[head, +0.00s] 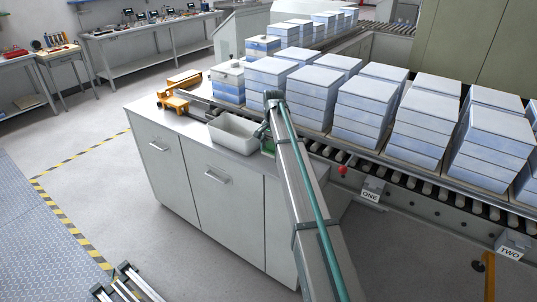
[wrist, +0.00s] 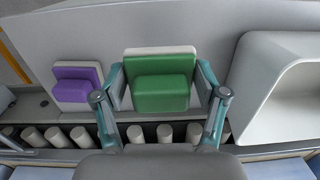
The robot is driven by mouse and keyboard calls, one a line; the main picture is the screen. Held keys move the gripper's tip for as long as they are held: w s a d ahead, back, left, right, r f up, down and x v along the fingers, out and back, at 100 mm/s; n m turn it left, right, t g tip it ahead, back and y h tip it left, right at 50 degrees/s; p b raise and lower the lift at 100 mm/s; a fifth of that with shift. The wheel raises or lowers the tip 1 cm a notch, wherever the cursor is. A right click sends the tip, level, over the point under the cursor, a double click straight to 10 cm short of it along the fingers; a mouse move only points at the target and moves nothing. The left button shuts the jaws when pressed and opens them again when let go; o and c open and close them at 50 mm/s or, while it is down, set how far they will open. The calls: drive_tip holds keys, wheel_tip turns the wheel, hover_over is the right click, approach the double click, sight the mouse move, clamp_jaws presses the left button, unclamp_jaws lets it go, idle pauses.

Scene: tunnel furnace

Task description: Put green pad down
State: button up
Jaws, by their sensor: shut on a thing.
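The green pad (wrist: 162,92), a green block with a pale backing edge, is between the two fingers of my gripper (wrist: 161,80) in the wrist view. The fingers are shut on its left and right sides. In the head view my gripper (head: 266,131) is over the grey counter top (head: 192,124), just right of the white bin, and a small bit of green (head: 268,147) shows below it. My arm hides most of the pad there. I cannot tell whether the pad touches the counter.
A purple pad (wrist: 78,86) with a pale backing lies left of the green pad in the wrist view. A white open bin (head: 232,133) stands close by, on the right in the wrist view (wrist: 280,125). A roller conveyor (head: 440,196) with stacked blue-white blocks (head: 365,100) borders the counter.

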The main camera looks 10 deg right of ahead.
sight(269, 162)
drive_tip(key=shift+w+a+f+p, duration=0.3)
drive_tip(key=shift+w+f, duration=0.5)
drive_tip(key=shift+f, duration=0.1)
drive_tip(key=shift+f+p, duration=0.3)
drive_tip(key=shift+f, duration=1.4)
drive_tip(key=o, duration=1.7)
drive_tip(key=shift+f, duration=0.1)
drive_tip(key=r+b, duration=0.2)
drive_tip(key=r, duration=1)
drive_tip(key=shift+d+r+b, duration=0.15)
drive_tip(key=shift+d+b, duration=0.05)
drive_tip(key=shift+b, duration=0.15)
